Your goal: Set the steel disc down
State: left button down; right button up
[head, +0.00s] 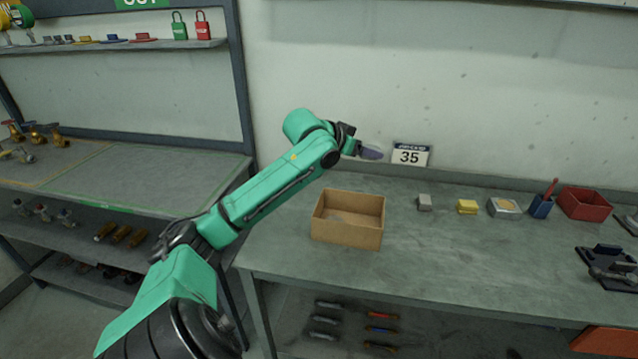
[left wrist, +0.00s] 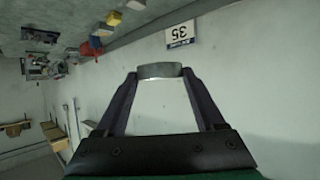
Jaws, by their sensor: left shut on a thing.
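The steel disc (left wrist: 160,71) is a small grey metal piece seen edge-on in the left wrist view, between the tips of my left gripper (left wrist: 159,76). The left gripper is shut on it. In the head view my left gripper (head: 370,153) is raised above the back of the workbench (head: 450,262), close to the wall and left of the 35 sign; the disc cannot be made out clearly there. My right gripper is in neither view.
An open cardboard box (head: 347,240) stands on the bench below my left arm. The front middle of the bench is clear.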

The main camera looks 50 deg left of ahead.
pick_arm(q)
jog(key=f+p, duration=0.1)
jog(key=f, duration=1.1)
jog(key=d+f+p, duration=0.1)
jog(key=f, duration=0.5)
jog(key=shift+w+f+p, duration=0.1)
jog(key=shift+f+p, duration=0.2)
jog(key=shift+p, duration=0.05)
jog(key=shift+f, duration=0.65)
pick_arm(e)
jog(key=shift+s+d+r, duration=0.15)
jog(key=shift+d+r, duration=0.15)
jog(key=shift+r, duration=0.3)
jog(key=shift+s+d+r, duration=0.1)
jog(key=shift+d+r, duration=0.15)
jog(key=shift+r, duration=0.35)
pick_arm(q)
jog(key=shift+f, duration=0.25)
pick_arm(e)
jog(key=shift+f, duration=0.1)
pick_arm(q)
jog(key=shift+f, duration=0.15)
jog(key=shift+c, duration=0.8)
grip_release()
jog(key=shift+f, duration=0.1)
jog(key=shift+o, duration=0.8)
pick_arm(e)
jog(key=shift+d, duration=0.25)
